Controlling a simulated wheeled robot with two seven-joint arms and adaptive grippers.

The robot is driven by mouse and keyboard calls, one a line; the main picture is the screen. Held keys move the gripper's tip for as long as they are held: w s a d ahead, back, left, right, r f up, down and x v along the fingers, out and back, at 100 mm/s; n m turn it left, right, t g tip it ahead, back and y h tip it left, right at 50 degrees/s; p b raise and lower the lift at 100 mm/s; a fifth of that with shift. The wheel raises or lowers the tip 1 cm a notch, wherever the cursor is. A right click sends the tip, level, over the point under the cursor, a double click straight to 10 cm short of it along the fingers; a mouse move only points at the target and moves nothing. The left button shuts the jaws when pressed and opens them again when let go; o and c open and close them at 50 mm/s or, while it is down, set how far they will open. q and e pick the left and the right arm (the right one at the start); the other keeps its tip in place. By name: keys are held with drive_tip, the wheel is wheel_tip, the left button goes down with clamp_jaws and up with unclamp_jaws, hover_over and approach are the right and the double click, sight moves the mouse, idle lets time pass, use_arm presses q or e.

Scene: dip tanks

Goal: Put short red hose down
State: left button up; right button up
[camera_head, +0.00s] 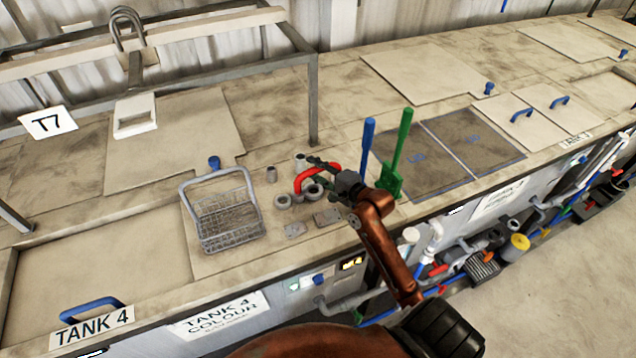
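The short red hose (304,180) is a curved red piece just above or on the tank top, near the metal parts. My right gripper (322,175) reaches in over the tank edge from the lower right, and its dark fingers are around the hose. It appears shut on the hose, though the fingers are small and partly hidden. I cannot tell whether the hose touches the surface below. My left gripper is not in view.
A wire basket (229,219) stands left of the hose. Grey rings (283,201) and flat plates (327,217) lie close by. Blue (366,142) and green (401,140) upright handles stand just right of my gripper. The tank top front left is clear.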

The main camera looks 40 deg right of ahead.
drive_tip(key=shift+c, duration=0.2)
clamp_jaws()
idle(0.6)
drive_tip(key=shift+r, duration=0.15)
